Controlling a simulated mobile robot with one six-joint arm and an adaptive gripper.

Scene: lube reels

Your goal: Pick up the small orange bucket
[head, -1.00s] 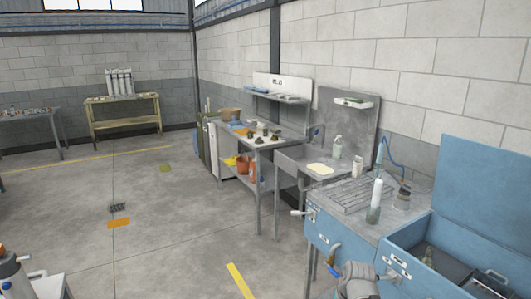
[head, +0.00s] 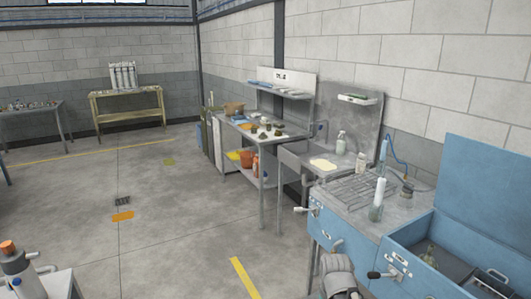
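The small orange bucket (head: 247,159) stands on the lower shelf of the metal workbench (head: 262,140), near its left end. It looks upright, partly in the shade of the bench top. A yellow item is beside it on the left and a slim orange bottle-like item on the right. A grey rounded part of my arm shows at the bottom edge of the head view, far from the bucket. My gripper's fingers cannot be made out.
A sink (head: 318,163) and a blue cabinet (head: 345,235) with protruding handles line the right wall. A cart (head: 50,283) is at the lower left. A wooden table (head: 127,95) stands at the back. The floor (head: 185,230) between is open.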

